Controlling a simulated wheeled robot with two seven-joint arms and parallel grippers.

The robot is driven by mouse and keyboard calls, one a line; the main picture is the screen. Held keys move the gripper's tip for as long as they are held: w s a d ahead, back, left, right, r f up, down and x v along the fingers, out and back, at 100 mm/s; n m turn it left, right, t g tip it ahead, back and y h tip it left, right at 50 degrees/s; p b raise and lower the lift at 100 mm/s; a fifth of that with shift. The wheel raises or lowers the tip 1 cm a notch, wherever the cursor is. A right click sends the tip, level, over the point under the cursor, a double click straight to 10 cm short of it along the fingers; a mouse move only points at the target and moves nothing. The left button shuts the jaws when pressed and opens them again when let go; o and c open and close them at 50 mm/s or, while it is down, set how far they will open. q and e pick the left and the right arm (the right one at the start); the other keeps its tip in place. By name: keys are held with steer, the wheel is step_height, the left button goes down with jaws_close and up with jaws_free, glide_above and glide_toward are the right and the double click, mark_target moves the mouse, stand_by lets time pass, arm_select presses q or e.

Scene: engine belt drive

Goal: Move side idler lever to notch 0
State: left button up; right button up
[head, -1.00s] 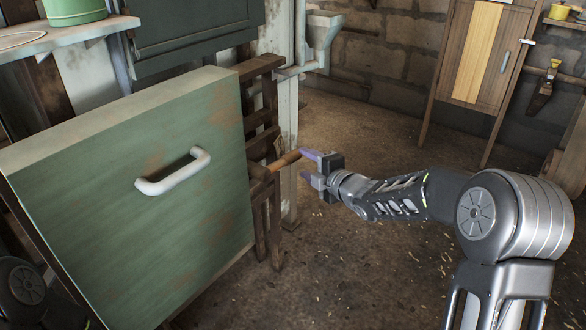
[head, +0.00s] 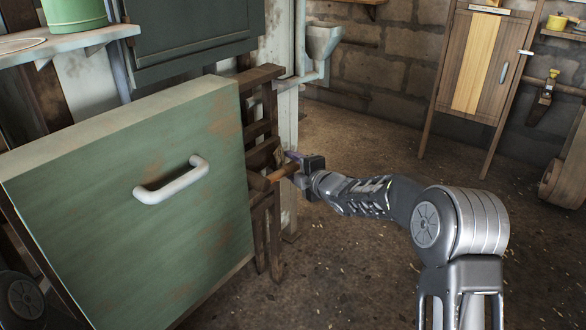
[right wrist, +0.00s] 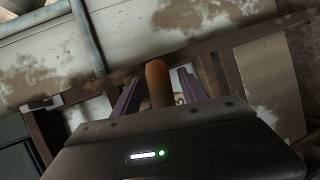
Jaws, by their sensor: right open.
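The side idler lever shows as a brown wooden handle (head: 284,172) sticking out to the right of the dark wooden frame beside the green panel. My right gripper (head: 293,164) is at the outer end of this handle, with its fingers pointing left. In the right wrist view the rounded handle (right wrist: 157,82) stands between the two purple fingers of my right gripper (right wrist: 156,90). The fingers are open, with gaps visible on both sides of the handle. The notches cannot be made out. My left gripper is not in view.
The large green panel (head: 130,225) with a white handle (head: 172,181) fills the left. A slatted dark wooden frame (head: 262,100) stands behind it, near a pale post and pipe. A wooden cabinet (head: 480,65) stands at the back right. The floor (head: 370,250) between is clear.

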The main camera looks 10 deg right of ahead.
steer(key=shift+c, duration=0.3)
jaws_close()
stand_by(0.3)
stand_by(0.8)
